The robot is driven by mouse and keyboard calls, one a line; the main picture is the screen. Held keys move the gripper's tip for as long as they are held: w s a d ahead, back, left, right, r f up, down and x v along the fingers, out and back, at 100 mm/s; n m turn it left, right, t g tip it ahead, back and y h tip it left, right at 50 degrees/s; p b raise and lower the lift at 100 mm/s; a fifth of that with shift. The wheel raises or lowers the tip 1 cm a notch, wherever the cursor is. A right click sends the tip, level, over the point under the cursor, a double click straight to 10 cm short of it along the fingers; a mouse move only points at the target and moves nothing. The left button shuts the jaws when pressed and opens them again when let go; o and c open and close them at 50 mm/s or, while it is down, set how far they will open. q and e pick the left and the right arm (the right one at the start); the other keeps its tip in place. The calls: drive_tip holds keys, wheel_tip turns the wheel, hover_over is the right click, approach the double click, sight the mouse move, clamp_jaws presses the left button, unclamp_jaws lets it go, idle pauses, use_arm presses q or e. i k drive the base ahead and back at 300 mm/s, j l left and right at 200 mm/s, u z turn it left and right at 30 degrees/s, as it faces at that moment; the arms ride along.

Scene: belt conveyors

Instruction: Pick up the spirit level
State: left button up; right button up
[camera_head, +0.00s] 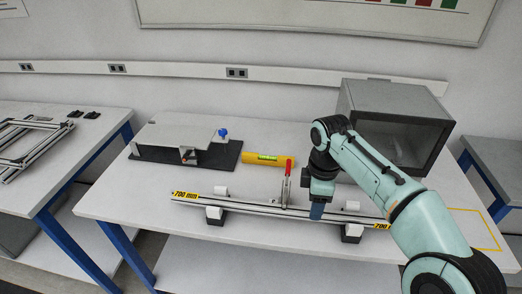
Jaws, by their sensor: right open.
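The spirit level (282,161) is a short yellow bar with a green vial. It lies on the white table behind the long metal rail, and its right end is near the red-handled clamp. My right gripper (317,210) comes in from the right and points down, with its blue fingertips at the rail. It is open, and it is in front and to the right of the spirit level, apart from it. The gap between its fingers is hard to see from here. My left gripper is out of view.
The metal rail (255,208) rests on supports with "700 mm" labels at its ends. The red-handled clamp (288,170) stands on it. A black-based fixture (225,156) is left of the level. A grey box (395,98) stands behind my right arm. The table's front left is clear.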

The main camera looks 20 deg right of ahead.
sight(247, 158)
drive_tip(key=i, duration=1.15)
